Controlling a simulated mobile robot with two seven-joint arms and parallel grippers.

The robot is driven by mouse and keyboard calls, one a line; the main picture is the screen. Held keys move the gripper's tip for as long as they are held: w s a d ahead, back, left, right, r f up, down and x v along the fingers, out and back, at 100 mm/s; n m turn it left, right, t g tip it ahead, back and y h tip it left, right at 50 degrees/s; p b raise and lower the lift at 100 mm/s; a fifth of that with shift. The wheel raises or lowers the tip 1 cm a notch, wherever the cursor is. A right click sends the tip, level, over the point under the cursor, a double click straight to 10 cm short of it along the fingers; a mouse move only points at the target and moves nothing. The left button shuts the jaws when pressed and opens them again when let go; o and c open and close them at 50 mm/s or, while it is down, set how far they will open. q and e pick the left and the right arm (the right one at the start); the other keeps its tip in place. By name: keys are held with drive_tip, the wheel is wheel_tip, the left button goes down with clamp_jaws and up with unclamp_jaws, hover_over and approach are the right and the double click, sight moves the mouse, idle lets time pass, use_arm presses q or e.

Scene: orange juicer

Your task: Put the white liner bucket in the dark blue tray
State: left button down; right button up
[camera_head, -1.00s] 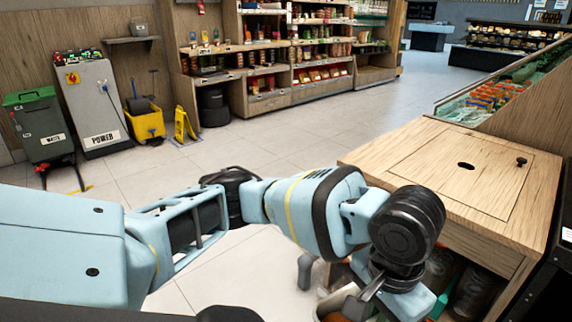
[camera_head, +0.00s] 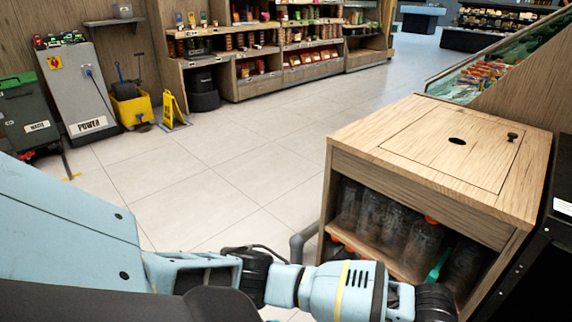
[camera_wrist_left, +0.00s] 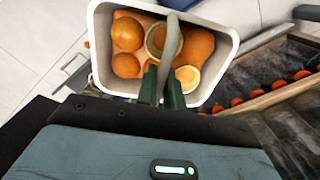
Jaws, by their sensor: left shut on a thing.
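The white liner bucket (camera_wrist_left: 103,50) shows in the left wrist view, seen from above, with whole oranges and cut orange halves inside. My left gripper (camera_wrist_left: 163,88) is shut on the bucket's grey handle (camera_wrist_left: 170,48), which stands up between the two dark fingers. The bucket hangs just beyond the fingertips. In the head view my left arm reaches in from the left along the bottom edge, and its gripper and the bucket are out of frame. I cannot make out the dark blue tray in either view. My right gripper is not in view.
A green waste bin (camera_head: 28,115) and yellow mop bucket (camera_head: 130,105) stand far left. The tiled floor (camera_head: 225,165) between is clear.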

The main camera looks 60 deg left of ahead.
use_arm(q)
drive_tip(key=s+d+f+m, duration=0.1)
drive_tip(key=f, duration=0.4)
drive_tip(key=s+f+m, duration=0.1)
drive_tip(key=f, duration=0.4)
drive_tip(key=s+d+f+m+b, duration=0.1)
drive_tip(key=s+f+m, duration=0.1)
drive_tip(key=f, duration=0.2)
drive_tip(key=shift+s+d+f, duration=0.1)
drive_tip(key=shift+d+f, duration=0.2)
drive_tip(key=shift+f, duration=0.1)
drive_tip(key=s+d+f+m, duration=0.1)
drive_tip(key=s+f+m, duration=0.3)
drive_tip(key=s+f, duration=0.3)
wheel_tip(320, 180, down, 3)
drive_tip(key=shift+s+d+f+m+b, duration=0.15)
drive_tip(key=shift+d+m+b, duration=0.25)
drive_tip(key=shift+b, duration=0.05)
drive_tip(key=a+f+b, duration=0.1)
drive_tip(key=a+b, duration=0.1)
drive_tip(key=a, duration=1.2)
drive_tip(key=shift+a+f, duration=0.15)
drive_tip(key=shift+a, duration=0.2)
